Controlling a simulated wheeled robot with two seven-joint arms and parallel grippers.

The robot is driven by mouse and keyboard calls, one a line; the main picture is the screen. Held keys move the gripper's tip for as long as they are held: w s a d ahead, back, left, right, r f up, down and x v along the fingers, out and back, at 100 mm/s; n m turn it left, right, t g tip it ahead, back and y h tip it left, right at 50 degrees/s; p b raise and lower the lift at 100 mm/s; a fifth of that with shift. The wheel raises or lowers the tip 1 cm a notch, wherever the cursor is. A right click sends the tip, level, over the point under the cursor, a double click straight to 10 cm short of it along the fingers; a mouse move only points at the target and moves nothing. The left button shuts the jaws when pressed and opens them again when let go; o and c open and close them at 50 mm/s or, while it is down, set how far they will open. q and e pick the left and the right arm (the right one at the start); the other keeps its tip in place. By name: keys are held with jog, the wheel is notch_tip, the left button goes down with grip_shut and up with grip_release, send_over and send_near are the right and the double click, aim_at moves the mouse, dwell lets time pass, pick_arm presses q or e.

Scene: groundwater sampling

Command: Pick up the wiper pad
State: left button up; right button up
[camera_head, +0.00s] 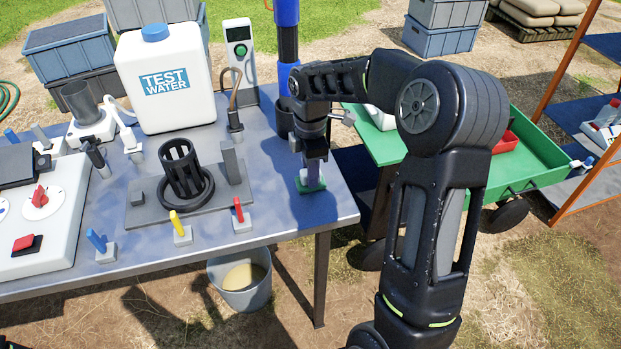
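A small green pad with a pale grey block on it, which looks like the wiper pad (311,184), sits near the right end of the grey metal table (280,226). My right arm comes in from the right, and my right gripper (312,158) points down directly above the pad. Its fingertips are at or very close to the upper part of the pad. The fingers are small and dark here, so I cannot tell whether they are closed on it. My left gripper is not in view.
A white test water jug (166,85), a black slotted cylinder (180,170) on a grey plate, and yellow (179,228), red (239,214) and blue (98,243) handled pieces stand left of the gripper. A blue column (287,40) rises behind it. A green cart (530,160) stands right.

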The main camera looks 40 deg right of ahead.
grip_shut()
notch_tip(320, 180, up, 10)
jog(key=shift+r+b, duration=0.1)
jog(key=shift+b, duration=0.2)
dwell(0.4)
dwell(0.4)
jog(key=shift+o, duration=0.4)
grip_release()
grip_shut()
